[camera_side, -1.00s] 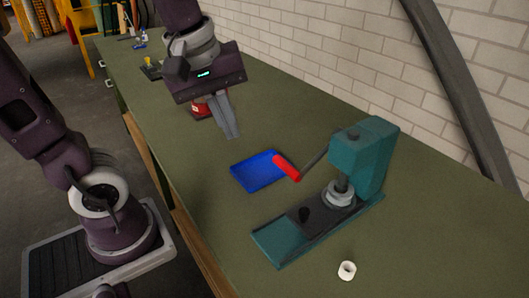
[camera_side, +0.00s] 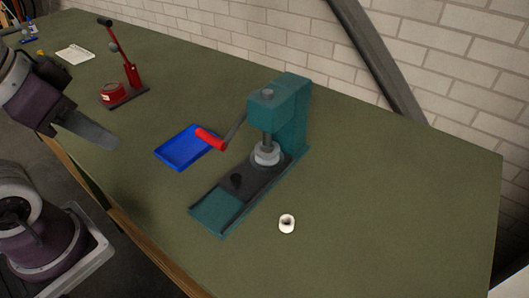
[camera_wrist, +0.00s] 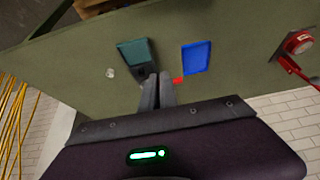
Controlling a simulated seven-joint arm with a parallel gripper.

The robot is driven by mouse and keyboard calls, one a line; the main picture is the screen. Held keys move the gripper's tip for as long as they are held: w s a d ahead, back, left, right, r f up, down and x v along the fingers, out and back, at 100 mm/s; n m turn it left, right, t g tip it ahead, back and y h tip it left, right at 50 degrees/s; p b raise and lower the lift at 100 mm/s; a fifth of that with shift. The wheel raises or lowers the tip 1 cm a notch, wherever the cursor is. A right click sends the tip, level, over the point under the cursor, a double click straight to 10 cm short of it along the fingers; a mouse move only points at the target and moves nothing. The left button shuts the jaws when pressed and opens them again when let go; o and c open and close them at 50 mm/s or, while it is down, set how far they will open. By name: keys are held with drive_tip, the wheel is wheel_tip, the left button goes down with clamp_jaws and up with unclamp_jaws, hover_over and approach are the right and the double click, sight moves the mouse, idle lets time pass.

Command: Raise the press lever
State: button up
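The teal press (camera_side: 292,118) stands on the green bench, its base reaching toward the front edge. Its lever, with a red handle (camera_side: 209,139), slopes down to the left from the press head, and the handle is over the edge of the blue tray. My gripper (camera_side: 113,145) is left of the tray, apart from the lever, with nothing visible in it. In the wrist view the two fingers (camera_wrist: 157,76) lie together, looking shut. The press (camera_wrist: 135,52) and red handle (camera_wrist: 177,81) appear beyond the fingertips.
The blue tray (camera_side: 180,150) lies between my gripper and the press. A white ring (camera_side: 287,223) lies right of the press base. A red tool with an upright lever (camera_side: 130,77) stands at the back left. A brick wall runs behind. The right of the bench is clear.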

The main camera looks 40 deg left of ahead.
drive_tip(key=o, duration=0.7)
drive_tip(key=w+n, duration=0.4)
drive_tip(key=shift+w+a+r+g, duration=0.1)
drive_tip(key=shift+w+g, duration=0.2)
drive_tip(key=shift+g, duration=0.1)
drive_tip(key=w+a+f+n+g, duration=0.1)
drive_tip(key=w+f+n, duration=0.1)
drive_tip(key=w+n, duration=0.6)
drive_tip(key=shift+w+f, duration=0.35)
drive_tip(key=shift+w, duration=0.05)
drive_tip(key=n+g, duration=0.1)
drive_tip(key=n, duration=0.5)
hover_over(205, 133)
drive_tip(key=s, duration=0.2)
drive_tip(key=s+x, duration=0.1)
drive_tip(key=x, duration=1)
drive_tip(key=shift+f, duration=0.25)
clamp_jaws()
